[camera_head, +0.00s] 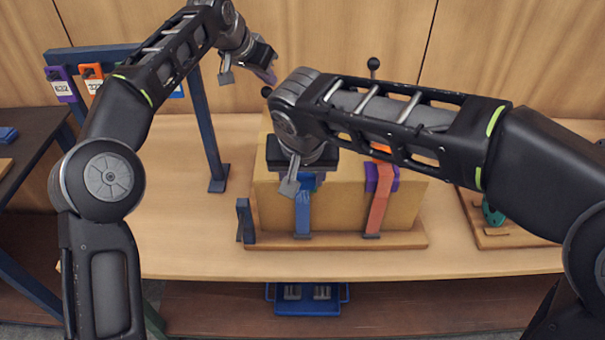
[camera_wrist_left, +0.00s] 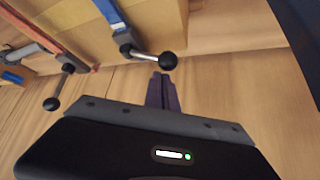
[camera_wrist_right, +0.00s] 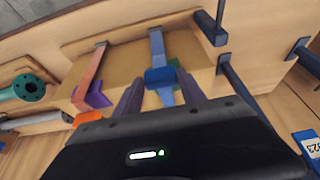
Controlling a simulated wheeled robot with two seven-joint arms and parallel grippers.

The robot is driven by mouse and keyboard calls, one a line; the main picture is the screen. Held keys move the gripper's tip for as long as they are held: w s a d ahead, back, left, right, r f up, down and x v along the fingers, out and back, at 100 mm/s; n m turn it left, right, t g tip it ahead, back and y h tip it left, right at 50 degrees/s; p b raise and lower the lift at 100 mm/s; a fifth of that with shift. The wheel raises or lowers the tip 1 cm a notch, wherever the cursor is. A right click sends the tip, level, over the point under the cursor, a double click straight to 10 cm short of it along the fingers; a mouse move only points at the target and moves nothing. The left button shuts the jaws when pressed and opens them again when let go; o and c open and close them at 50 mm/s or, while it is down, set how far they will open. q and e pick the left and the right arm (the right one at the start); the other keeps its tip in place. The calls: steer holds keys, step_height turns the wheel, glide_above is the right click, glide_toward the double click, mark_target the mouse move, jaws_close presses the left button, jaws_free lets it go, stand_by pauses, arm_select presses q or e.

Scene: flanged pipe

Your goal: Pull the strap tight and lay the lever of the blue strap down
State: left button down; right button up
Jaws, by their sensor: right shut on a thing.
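The blue strap (camera_head: 302,215) runs down the front of a tan box. Its buckle (camera_wrist_left: 124,40) and lever, ending in a black ball knob (camera_wrist_left: 167,61), show in the left wrist view. The lever sticks out from the box; the knob also shows in the head view (camera_head: 266,91). My left gripper (camera_wrist_left: 163,80) has its purple fingers together, empty, with the tips close to this knob; contact is unclear. My right arm hides part of the box top.
An orange strap (camera_head: 378,212) with a purple corner piece (camera_head: 382,178) crosses the box (camera_head: 340,210) to the right; its lever knob (camera_head: 373,63) stands behind. A blue post (camera_head: 210,130) stands left. A board with a green flange (camera_head: 492,214) lies right. The front table strip is clear.

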arm_select(q)
steer(key=shift+f, duration=0.25)
arm_select(e)
steer(key=shift+a+r, duration=0.1)
steer(key=shift+r, duration=0.05)
arm_select(q)
steer(key=shift+r, duration=3)
arm_select(e)
steer(key=o, duration=0.8)
arm_select(q)
steer(key=shift+s+r, duration=0.15)
arm_select(e)
steer(key=o, duration=0.3)
steer(key=shift+s, duration=0.2)
steer(key=shift+o, duration=1.2)
steer(key=shift+w, duration=0.1)
